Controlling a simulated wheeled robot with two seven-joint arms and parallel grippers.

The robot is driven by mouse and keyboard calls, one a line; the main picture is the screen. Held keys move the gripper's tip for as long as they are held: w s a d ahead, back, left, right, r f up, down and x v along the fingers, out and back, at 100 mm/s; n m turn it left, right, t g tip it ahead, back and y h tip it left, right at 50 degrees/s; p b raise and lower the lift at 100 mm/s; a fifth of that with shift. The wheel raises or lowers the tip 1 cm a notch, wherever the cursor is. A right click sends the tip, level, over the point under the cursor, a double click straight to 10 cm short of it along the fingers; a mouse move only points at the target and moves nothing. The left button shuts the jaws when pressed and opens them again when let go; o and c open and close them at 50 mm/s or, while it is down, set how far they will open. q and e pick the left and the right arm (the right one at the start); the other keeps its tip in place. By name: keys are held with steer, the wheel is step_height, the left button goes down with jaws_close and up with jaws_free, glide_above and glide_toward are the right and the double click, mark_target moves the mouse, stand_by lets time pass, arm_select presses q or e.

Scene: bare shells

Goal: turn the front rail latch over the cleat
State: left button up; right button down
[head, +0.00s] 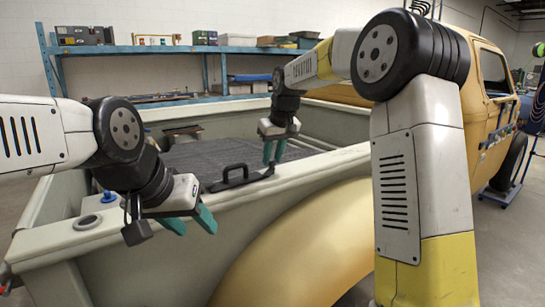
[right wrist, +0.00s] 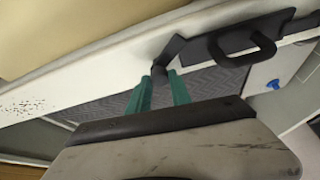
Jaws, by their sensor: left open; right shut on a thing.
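A black fitting (head: 240,178) lies along the pale top rail of the truck bed. It has a raised looped handle on a flat plate, which also shows in the right wrist view (right wrist: 248,42). A short black arm, seemingly the latch (right wrist: 170,50), extends from the plate's end. My right gripper (head: 274,152) is shut on this arm, its teal fingertips (right wrist: 160,76) at the arm's end beside the rail. I cannot tell which part is the cleat. My left gripper (head: 190,222) is open and empty, its teal fingers at the rail's near part, left of the fitting.
The pale rail (head: 318,161) runs on to the right behind my right arm. The grey bed floor (head: 215,154) looks clear. A blue shelf (head: 150,49) with boxes is at the back wall.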

mark_target(269, 172)
steer(key=m+h, duration=0.1)
steer(key=m, duration=0.3)
steer(key=shift+a+m+t+h, duration=0.2)
steer(key=shift+m+t+h, duration=0.1)
steer(key=shift+h, duration=0.1)
steer(key=shift+m+h, duration=0.8)
steer(key=shift+m, duration=1.1)
steer(key=c, duration=1.2)
jaws_free()
steer(key=shift+r, duration=0.1)
steer(key=v, duration=0.7)
steer(key=shift+s+r, duration=0.15)
steer(key=shift+r, duration=0.15)
